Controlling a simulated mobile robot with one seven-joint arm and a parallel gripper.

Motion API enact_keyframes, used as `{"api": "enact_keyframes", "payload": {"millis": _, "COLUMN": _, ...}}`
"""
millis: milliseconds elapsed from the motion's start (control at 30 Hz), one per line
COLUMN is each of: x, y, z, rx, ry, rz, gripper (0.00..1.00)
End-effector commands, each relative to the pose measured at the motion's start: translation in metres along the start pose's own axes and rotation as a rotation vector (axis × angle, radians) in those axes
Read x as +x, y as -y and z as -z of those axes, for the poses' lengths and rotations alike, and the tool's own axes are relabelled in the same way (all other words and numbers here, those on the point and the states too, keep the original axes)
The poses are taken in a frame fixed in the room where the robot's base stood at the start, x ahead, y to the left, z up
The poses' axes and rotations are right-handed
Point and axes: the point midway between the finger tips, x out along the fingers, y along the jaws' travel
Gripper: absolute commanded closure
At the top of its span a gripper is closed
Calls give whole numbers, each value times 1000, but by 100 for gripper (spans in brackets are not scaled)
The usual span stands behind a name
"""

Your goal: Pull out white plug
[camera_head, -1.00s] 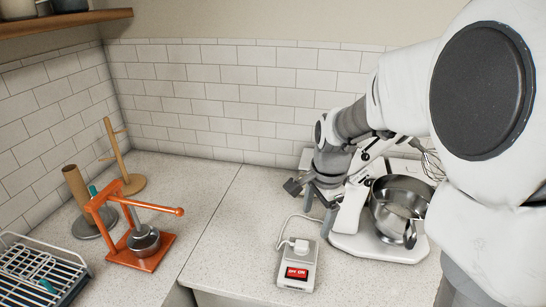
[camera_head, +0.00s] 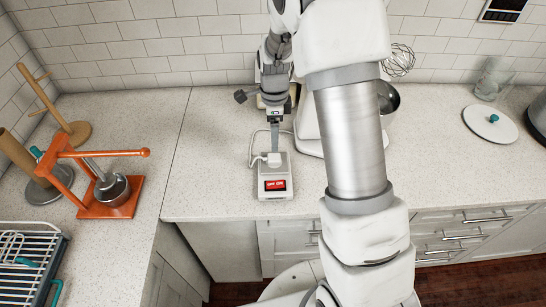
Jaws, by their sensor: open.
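The white plug (camera_head: 274,160) sits in the top of a small white-grey socket box (camera_head: 261,170) with a red OFF/ON switch (camera_head: 275,184). A white cord (camera_head: 251,147) loops from the plug's left side toward the back. My gripper (camera_head: 274,148) points down at the back of the box, just behind the plug in the picture. Its fingers are seen nearly edge-on, one in line with the other, and I see nothing held in them. I cannot tell whether a finger touches the plug.
A white mixer with a steel bowl (camera_head: 389,97) stands to the right, partly hidden by my arm. An orange press (camera_head: 104,178) and wooden holders (camera_head: 72,130) are on the left counter. A white lid (camera_head: 489,122) lies at right. The counter left of the box is clear.

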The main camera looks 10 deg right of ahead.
Motion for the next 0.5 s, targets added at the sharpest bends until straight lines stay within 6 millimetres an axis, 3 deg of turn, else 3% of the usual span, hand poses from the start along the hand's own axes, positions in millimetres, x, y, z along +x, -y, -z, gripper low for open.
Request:
{"api": "enact_keyframes", "payload": {"millis": 267, "x": 2, "y": 0, "z": 0, "rx": -1, "ry": 0, "rz": 0, "gripper": 20}}
{"api": "enact_keyframes", "payload": {"millis": 500, "x": 20, "y": 0, "z": 1, "rx": -1, "ry": -1, "rz": -1, "gripper": 20}}
